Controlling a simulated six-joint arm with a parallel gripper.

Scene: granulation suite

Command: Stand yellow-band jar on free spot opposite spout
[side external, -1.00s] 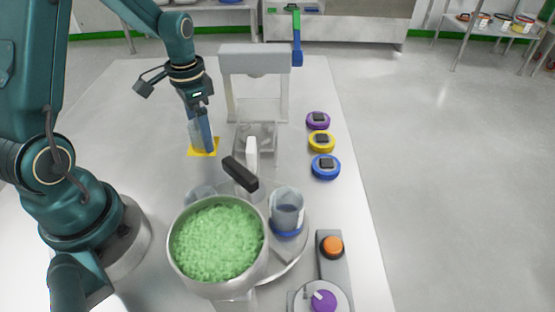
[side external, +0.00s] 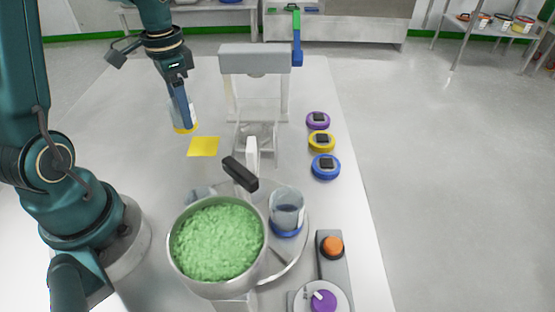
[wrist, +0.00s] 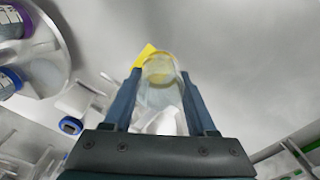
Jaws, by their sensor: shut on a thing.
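My gripper (side external: 186,120) is shut on the clear yellow-band jar (side external: 184,130), gripping it from above with a finger on each side. The jar is raised and lies left of and beyond the yellow square (side external: 203,147), which is bare. The wrist view shows the jar (wrist: 159,95) between both fingers, its yellow band at the far end. A round turntable (side external: 298,250) carries a blue-band jar (side external: 286,213) at its right. A purple-band jar (wrist: 12,22) shows in the wrist view. The steel bowl of green granules (side external: 217,240) hides much of the turntable and any spout.
A white frame (side external: 256,62) stands at the back, a clear-sided unit (side external: 257,140) before it. Purple (side external: 318,120), yellow (side external: 321,141) and blue (side external: 325,167) lids lie along the right edge. A control box (side external: 333,262) is at front right. The table's left is open.

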